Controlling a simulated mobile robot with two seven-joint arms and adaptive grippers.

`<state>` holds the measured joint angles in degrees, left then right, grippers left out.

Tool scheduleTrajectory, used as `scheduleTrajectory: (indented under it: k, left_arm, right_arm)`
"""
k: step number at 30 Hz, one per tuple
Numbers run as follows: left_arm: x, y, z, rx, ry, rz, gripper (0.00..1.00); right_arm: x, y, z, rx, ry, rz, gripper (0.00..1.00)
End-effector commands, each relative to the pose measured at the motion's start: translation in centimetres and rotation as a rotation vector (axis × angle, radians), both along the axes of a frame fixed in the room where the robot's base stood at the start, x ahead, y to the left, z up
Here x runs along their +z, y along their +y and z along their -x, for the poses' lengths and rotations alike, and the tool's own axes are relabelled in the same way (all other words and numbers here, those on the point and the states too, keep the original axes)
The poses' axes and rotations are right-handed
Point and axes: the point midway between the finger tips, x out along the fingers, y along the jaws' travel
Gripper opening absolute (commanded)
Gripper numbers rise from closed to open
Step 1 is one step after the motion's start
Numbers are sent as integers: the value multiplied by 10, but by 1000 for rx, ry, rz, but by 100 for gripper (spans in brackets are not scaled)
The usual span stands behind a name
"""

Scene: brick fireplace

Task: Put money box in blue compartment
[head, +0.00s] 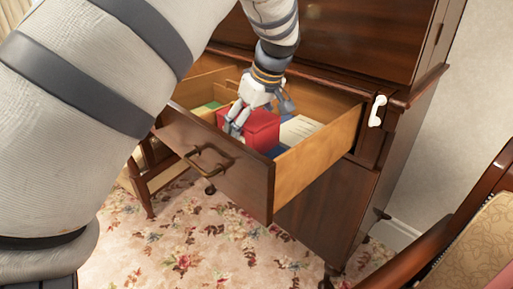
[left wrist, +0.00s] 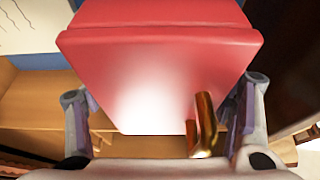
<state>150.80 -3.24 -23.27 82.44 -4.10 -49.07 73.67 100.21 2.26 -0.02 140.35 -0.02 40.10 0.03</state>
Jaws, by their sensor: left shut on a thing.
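The red money box (head: 262,128) is held in my left gripper (head: 256,112), inside the open drawer's outline. In the left wrist view the red money box (left wrist: 160,70) fills the middle, with a finger on either side of it. A blue compartment floor (head: 275,151) shows as a small strip beside and below the box; most of it is hidden by the box. Blue also shows at the upper left of the left wrist view (left wrist: 38,62). I cannot tell whether the box touches the drawer floor. My right gripper is not in view.
The wooden drawer (head: 232,172) is pulled out of a dark cabinet (head: 325,205). A green compartment (head: 207,107) lies at its left, and pale papers (head: 299,129) lie at its right. A white handset-like object (head: 377,111) is on the cabinet edge. A chair (head: 465,235) stands at right.

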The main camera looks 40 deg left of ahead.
Motion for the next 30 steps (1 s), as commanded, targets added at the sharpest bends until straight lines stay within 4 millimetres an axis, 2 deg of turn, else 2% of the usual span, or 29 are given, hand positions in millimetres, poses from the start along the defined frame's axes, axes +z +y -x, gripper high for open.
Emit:
scheduleTrajectory:
  k: [9,18,19,21,30]
  left_arm:
    - [-48,0,0,-1,1,0,38]
    - [-51,0,0,0,-2,-1,38]
    - [-52,0,0,1,-1,-1,77]
    - [-52,0,0,1,-1,-1,93]
    - [-52,0,0,1,-1,-1,95]
  right_arm:
    - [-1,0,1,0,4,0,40]
    - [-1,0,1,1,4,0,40]
    - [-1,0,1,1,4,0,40]
    - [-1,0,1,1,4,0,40]
    - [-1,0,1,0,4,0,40]
